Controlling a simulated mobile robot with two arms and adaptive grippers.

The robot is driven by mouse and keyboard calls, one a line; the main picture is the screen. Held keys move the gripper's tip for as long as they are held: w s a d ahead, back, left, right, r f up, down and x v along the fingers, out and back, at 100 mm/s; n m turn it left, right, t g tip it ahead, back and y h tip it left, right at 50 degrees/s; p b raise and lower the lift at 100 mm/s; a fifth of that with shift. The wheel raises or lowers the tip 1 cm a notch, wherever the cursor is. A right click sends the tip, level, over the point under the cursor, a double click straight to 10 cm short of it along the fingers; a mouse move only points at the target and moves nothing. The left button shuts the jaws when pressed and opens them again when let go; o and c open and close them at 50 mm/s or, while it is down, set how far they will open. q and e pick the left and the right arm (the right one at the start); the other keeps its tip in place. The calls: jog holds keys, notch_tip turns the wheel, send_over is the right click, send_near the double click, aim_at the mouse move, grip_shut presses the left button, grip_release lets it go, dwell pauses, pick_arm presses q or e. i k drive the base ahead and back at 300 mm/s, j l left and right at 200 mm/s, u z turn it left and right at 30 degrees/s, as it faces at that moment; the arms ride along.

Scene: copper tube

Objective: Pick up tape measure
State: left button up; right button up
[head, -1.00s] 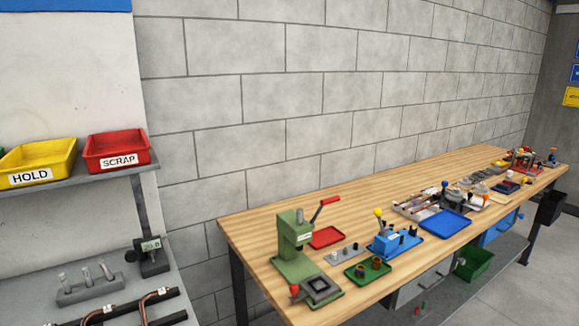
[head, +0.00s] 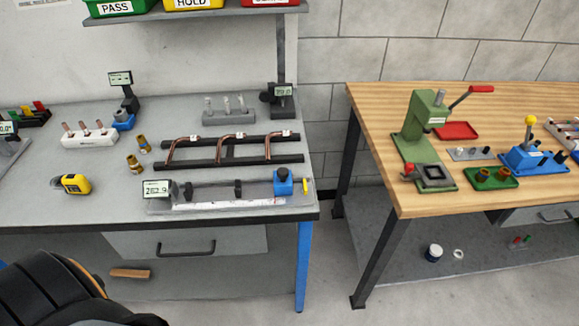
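A yellow and black tape measure (head: 76,184) lies on the grey workbench (head: 115,207), left of the middle and near its front edge. A dark, rounded part of my own body fills the lower left corner below the bench. Neither gripper's fingers show, so nothing is seen holding the tape measure.
Right of the tape measure are two brass fittings (head: 138,154) and a measuring fixture (head: 225,191) with a digital display. Behind are a white block (head: 90,137) and a black rack (head: 232,149) with bent copper tubes. A wooden bench (head: 375,130) stands right, across a gap.

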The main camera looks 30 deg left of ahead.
aim_at(75, 183)
jog(key=u, duration=2.35)
